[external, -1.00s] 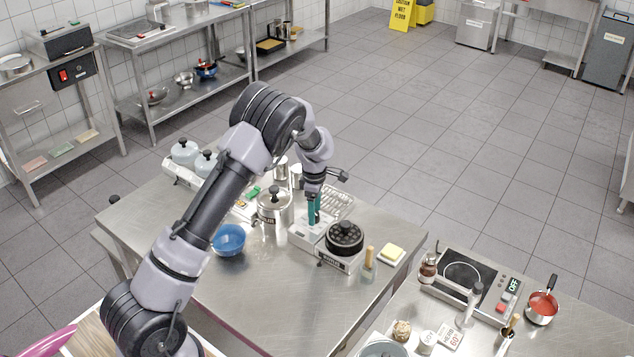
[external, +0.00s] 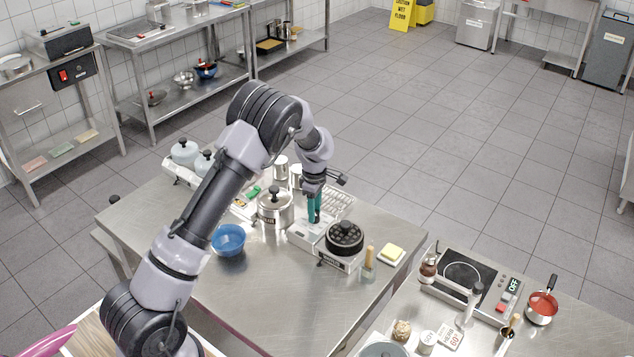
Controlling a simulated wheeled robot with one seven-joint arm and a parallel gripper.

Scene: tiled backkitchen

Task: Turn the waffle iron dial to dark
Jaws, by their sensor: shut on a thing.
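The waffle iron (external: 338,262) stands on the steel table, with a round black ridged plate (external: 344,236) on top and a label on its front. A pale flat panel (external: 303,238) lies just left of the black plate. My gripper (external: 314,219) points down over this panel, behind and left of the plate. Its teal fingers are close together, with their tips at the panel. The dial is not visible; the fingertips cover the spot where they grip, so its setting cannot be read.
A lidded steel pot (external: 274,212) and a blue bowl (external: 229,240) stand left of the gripper. A wire rack (external: 338,203) is behind it. The front tabletop is clear.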

